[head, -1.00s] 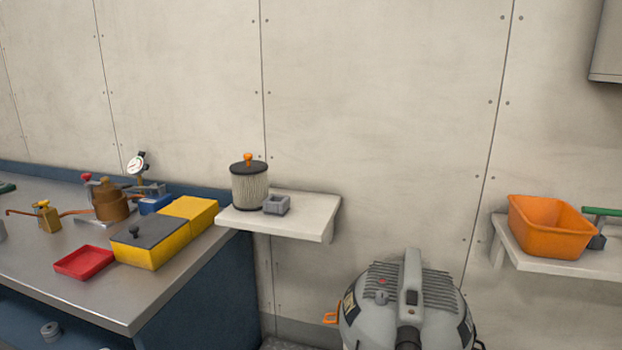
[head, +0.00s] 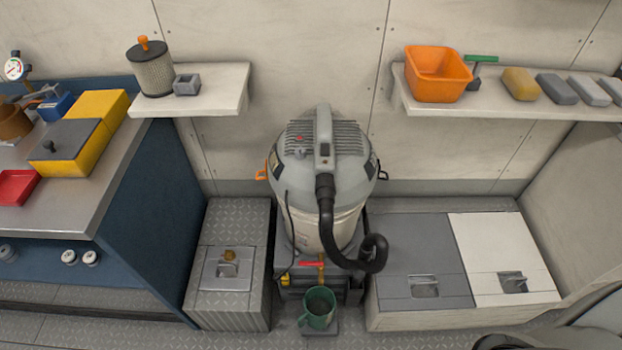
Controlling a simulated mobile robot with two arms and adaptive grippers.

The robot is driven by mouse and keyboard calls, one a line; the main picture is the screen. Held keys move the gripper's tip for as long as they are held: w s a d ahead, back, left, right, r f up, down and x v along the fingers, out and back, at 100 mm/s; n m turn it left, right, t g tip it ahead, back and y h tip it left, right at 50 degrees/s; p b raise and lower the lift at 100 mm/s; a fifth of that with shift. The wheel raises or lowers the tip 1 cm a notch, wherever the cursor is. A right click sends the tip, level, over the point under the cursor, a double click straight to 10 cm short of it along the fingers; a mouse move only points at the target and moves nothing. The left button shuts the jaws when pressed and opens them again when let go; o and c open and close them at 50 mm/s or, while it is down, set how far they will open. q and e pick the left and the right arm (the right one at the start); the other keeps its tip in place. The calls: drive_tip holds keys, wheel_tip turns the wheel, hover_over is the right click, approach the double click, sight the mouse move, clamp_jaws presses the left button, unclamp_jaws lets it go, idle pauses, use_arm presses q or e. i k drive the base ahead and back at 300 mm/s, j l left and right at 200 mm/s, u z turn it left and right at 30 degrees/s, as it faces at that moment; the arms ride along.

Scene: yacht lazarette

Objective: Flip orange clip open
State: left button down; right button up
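A grey wet-dry vacuum (head: 318,150) stands against the back wall in the middle of the head view. An orange clip (head: 262,174) sticks out from the left side of its lid rim. The black hose (head: 327,215) runs down the front of the vacuum and curls to the right. Neither of my grippers is in view.
A workbench (head: 75,205) stands at left. A shelf (head: 215,90) holds a filter (head: 151,70); another shelf (head: 520,112) holds an orange bin (head: 437,75). Low lockers (head: 235,220) (head: 415,245) flank the vacuum. Floor is bare at front left.

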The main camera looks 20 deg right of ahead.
sight(266, 167)
drive_tip(key=j+z, duration=0.35)
drive_tip(key=j, duration=0.25)
drive_tip(key=j+z, duration=0.35)
drive_tip(key=j, duration=0.25)
drive_tip(key=k+j+z, duration=0.1)
drive_tip(key=j+z, duration=0.25)
drive_tip(key=j, duration=0.25)
drive_tip(key=j+u, duration=0.15)
drive_tip(key=u, duration=0.3)
drive_tip(key=j+u, duration=0.2)
drive_tip(key=u, duration=0.3)
